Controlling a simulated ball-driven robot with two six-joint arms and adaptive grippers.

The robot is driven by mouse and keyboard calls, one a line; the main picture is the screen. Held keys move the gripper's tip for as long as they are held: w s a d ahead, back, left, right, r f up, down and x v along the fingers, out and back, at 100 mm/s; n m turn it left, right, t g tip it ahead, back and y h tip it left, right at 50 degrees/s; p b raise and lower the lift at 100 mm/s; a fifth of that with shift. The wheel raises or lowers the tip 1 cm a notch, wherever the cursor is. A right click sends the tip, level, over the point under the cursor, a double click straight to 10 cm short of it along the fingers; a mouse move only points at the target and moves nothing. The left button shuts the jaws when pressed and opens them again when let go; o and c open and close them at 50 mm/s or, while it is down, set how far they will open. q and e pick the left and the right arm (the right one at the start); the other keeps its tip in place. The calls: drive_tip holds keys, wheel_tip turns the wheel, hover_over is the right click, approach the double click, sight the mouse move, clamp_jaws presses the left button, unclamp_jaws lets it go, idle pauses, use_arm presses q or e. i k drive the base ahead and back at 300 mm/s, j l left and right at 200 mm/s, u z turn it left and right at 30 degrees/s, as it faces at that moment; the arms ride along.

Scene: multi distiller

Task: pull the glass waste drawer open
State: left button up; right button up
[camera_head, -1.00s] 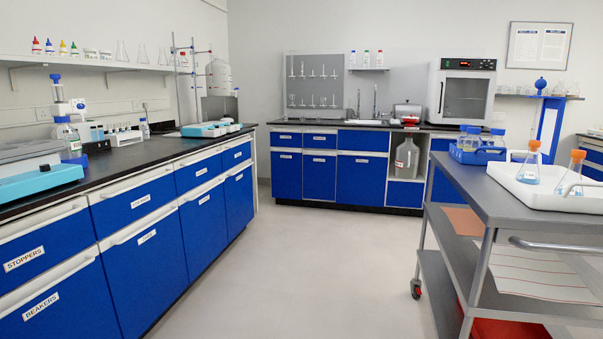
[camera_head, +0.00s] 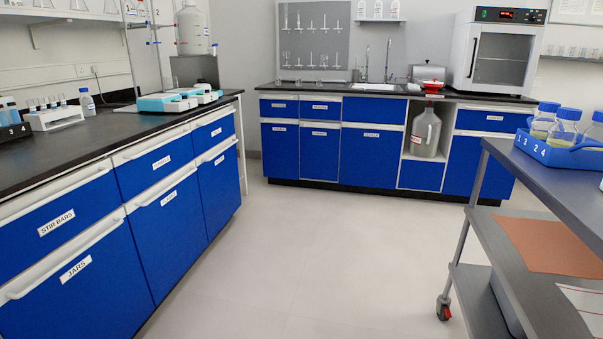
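The labels on the back counter's fronts are too small to read, so I cannot tell which one is the glass waste drawer. That counter has labelled blue upper drawers at the left (camera_head: 279,107), beside it (camera_head: 320,108) and at the right (camera_head: 494,120). Taller blue fronts lie below, such as the wide one (camera_head: 366,165). On the left counter, the stir bars drawer (camera_head: 60,220) and the jars front (camera_head: 80,275) are readable; the farther labels are blurred. All fronts look closed. Neither of my grippers is in view.
The pale floor (camera_head: 300,260) between the counters is clear. A grey cart (camera_head: 500,245) with a caster stands at the right, bearing a blue bottle rack (camera_head: 560,152). A large jug (camera_head: 425,133) stands in an open niche of the back counter. An oven (camera_head: 500,60) sits above.

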sight(319, 141)
drive_tip(key=i, duration=2.6)
